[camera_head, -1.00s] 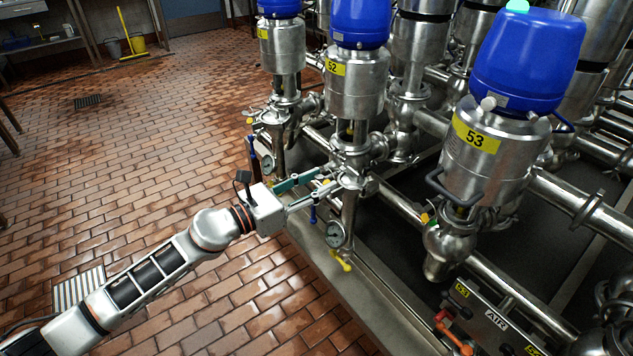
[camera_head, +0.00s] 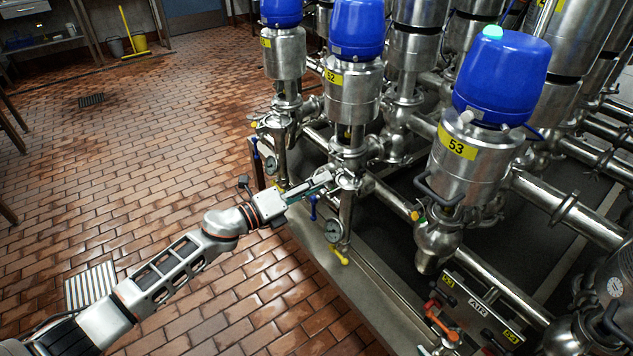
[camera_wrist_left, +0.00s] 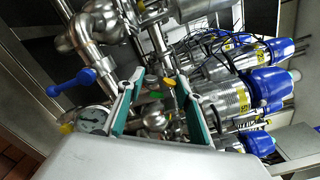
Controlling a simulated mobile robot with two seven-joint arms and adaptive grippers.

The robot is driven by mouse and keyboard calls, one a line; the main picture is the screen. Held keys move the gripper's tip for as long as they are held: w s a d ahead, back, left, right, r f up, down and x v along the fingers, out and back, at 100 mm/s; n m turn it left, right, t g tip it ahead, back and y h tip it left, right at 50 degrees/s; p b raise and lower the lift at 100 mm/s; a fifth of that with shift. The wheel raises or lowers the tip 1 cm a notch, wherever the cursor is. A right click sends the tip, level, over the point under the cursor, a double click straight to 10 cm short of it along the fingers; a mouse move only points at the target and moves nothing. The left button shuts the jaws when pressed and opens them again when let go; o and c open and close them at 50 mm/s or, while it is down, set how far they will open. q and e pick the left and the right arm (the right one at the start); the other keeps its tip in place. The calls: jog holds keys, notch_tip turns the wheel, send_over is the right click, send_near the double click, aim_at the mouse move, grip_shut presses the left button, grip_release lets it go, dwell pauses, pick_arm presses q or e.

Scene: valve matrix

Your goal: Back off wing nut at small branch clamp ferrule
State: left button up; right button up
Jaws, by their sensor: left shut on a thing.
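My left gripper (camera_head: 329,181) reaches from the left to the pipe joint below valve 52. It is shut on a small part at the branch clamp ferrule (camera_head: 348,181), which I take to be the wing nut. The nut is too small and too covered by the fingers to make out in the head view. In the left wrist view the gripper (camera_wrist_left: 160,82) has its teal-lined fingers on either side of the clamp area, with small orange and green spots between them. My right gripper is not in view.
A pressure gauge (camera_head: 333,231) and a yellow handle (camera_head: 339,255) are just below the gripper. A blue lever (camera_wrist_left: 72,83) shows in the left wrist view. Valve 53 (camera_head: 466,160) stands to the right. The tiled floor (camera_head: 170,170) at left is open.

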pick_arm(q)
jog(key=n+p, duration=0.2)
jog(key=n, duration=0.2)
jog(key=shift+n, duration=0.3)
dwell(0.5)
jog(key=o, duration=1.1)
